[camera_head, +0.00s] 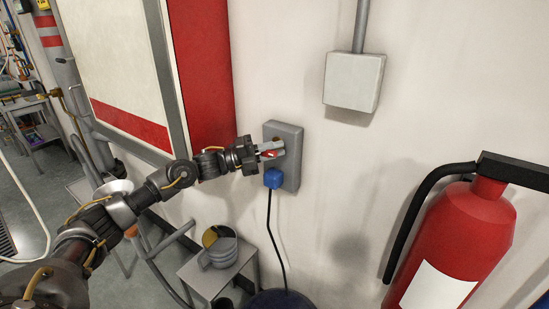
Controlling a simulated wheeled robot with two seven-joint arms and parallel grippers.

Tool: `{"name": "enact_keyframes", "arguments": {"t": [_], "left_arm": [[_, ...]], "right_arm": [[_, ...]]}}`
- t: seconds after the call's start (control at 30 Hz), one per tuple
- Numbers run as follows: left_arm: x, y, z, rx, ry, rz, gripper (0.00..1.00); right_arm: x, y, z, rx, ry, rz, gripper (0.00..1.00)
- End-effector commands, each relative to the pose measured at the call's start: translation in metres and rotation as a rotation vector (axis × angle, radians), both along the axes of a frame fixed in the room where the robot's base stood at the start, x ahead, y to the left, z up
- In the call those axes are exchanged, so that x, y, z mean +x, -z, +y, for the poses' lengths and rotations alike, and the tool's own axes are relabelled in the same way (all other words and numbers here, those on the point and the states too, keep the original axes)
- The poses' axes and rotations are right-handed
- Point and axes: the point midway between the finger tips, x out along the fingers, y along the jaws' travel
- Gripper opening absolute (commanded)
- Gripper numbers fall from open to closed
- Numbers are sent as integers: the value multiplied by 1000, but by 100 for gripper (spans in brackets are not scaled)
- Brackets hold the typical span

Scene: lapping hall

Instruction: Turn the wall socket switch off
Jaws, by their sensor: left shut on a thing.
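The grey wall socket (291,165) is mounted upright on the white wall near the middle of the view. A blue plug (273,179) sits in its lower part, and a black cable hangs from it. My left gripper (271,151) reaches in from the left and is at the socket's upper part. It is shut on the small red switch (268,155), of which only a bit shows at the fingers. The fingers hide the rest, so I cannot tell the switch's position. My right gripper is not in view.
A red fire extinguisher (465,235) with a black hose stands at the right. A white junction box (353,81) with a conduit is above the socket. A red-and-white board (205,70) is behind my left arm. A small grey table (212,278) stands below.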

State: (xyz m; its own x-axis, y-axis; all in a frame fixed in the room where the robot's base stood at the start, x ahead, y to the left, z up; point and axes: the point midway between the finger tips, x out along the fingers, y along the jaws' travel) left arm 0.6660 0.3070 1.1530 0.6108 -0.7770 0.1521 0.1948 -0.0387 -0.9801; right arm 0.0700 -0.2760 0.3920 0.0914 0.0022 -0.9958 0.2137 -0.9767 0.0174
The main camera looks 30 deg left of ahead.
Motion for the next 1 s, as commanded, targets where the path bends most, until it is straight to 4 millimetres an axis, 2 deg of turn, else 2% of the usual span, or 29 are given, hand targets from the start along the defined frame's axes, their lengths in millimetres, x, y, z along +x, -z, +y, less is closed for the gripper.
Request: {"name": "enact_keyframes", "arguments": {"t": [0.27,0.3,0.43,0.77,1.0], "left_arm": [[0,2,-1,-3,2,7,0],[0,2,-1,-2,2,8,22],[0,1,-1,-3,2,7,39],[-3,3,4,-1,-1,4,39],[-25,12,32,-1,-2,5,39]], "right_arm": [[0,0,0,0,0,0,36],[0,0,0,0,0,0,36],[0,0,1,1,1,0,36],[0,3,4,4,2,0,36],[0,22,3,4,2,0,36]]}}
